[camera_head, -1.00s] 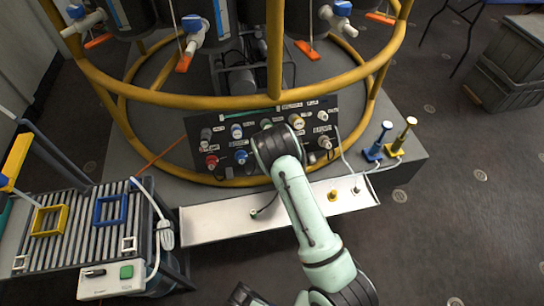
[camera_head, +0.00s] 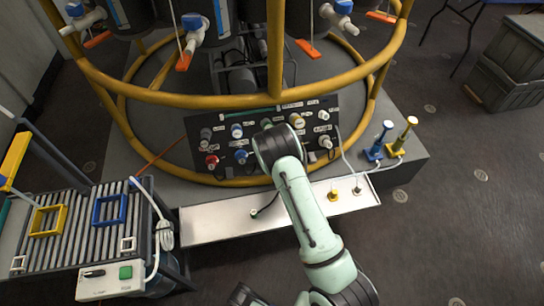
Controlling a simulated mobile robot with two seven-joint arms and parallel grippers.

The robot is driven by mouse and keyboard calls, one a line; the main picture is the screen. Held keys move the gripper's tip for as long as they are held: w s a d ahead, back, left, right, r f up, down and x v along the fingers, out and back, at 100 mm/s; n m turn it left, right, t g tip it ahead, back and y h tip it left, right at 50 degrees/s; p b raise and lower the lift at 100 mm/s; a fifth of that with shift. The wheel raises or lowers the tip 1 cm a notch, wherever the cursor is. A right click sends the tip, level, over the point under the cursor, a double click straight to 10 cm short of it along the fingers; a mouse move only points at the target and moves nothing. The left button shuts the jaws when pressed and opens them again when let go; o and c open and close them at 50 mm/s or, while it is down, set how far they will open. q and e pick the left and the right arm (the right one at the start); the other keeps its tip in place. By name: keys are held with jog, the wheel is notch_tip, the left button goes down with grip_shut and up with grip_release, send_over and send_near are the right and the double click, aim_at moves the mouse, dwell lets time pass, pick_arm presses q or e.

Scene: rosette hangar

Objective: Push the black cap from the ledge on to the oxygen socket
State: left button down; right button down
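The white ledge (camera_head: 215,222) runs below the dark socket panel (camera_head: 328,108). A small pale fitting (camera_head: 254,212) with a black lead lies on the ledge, left of my arm. A yellow cap (camera_head: 333,195) and a whitish fitting (camera_head: 357,191) stand at its right end. I cannot make out the black cap; it may be hidden by my arm. The panel has several sockets, but their labels are too small to read, so I cannot tell which is oxygen. My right arm reaches over the ledge to the panel; its wrist hides the gripper and whatever it touches. My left gripper is not in view.
A yellow tube frame (camera_head: 180,101) rings the panel and stands above it. A blue post (camera_head: 376,145) and a yellow post (camera_head: 401,140) stand on the plinth at right. A roller table (camera_head: 75,240) with a control box (camera_head: 110,280) is at left.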

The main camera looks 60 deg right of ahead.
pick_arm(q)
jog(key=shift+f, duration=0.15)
pick_arm(e)
jog(key=shift+d+f, duration=0.1)
dwell(0.4)
jog(key=c, duration=0.8)
grip_release()
jog(key=shift+s+a+r, duration=0.1)
jog(key=shift+a+r, duration=0.1)
jog(key=shift+a, duration=0.05)
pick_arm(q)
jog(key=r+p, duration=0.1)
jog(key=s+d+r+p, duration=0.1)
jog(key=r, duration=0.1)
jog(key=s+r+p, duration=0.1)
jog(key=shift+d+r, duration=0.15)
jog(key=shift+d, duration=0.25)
pick_arm(e)
jog(key=v, duration=1.2)
jog(key=shift+s+a+r, duration=0.15)
jog(key=shift+s+a, duration=0.1)
jog(key=shift+s, duration=0.05)
